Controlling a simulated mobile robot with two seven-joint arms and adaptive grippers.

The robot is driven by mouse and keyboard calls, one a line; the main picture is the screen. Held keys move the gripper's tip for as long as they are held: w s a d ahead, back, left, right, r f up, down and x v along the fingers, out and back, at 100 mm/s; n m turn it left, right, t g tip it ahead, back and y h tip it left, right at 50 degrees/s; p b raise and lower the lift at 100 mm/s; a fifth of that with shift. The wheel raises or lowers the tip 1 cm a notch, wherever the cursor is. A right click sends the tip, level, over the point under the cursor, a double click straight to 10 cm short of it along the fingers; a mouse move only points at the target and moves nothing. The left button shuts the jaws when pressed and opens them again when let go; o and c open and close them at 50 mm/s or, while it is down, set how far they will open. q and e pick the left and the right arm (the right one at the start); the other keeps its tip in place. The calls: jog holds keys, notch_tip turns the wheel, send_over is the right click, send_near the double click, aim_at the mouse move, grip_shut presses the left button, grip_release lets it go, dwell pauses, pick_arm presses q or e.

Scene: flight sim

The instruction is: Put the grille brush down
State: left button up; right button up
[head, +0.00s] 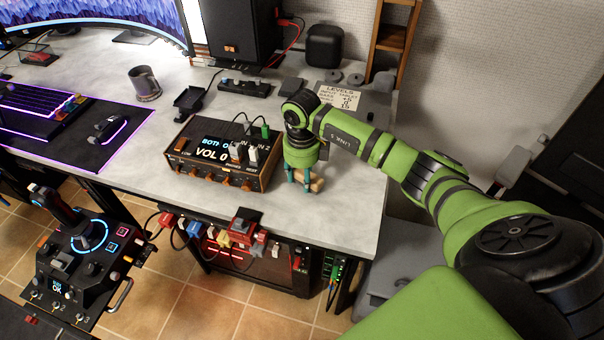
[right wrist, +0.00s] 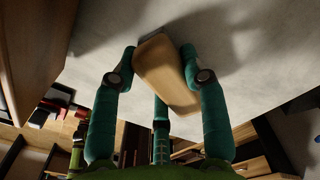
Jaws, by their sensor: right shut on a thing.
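The grille brush (head: 317,184) shows as a light wooden block at the right end of the grey desk, low over or on its top; I cannot tell if it touches. My right gripper (head: 303,183), with teal fingers, is shut on it, pointing down. In the right wrist view the brush (right wrist: 167,75) is a tan wooden block, tilted, between the fingers of the gripper (right wrist: 158,75). My left gripper is not in view.
A wood-sided audio box (head: 220,155) with knobs and cables stands left of my gripper. A levels card (head: 341,98) lies behind. The grey desk top (head: 340,215) is bare toward its front right corner. Coloured connectors (head: 240,225) hang along the front edge.

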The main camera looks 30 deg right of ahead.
aim_at(302, 174)
jog(key=shift+f, duration=0.15)
jog(key=shift+f, duration=0.1)
jog(key=o, duration=1.2)
jog(key=shift+c, duration=0.2)
notch_tip(302, 174, up, 12)
jog(key=b, duration=0.1)
jog(key=shift+r, duration=0.2)
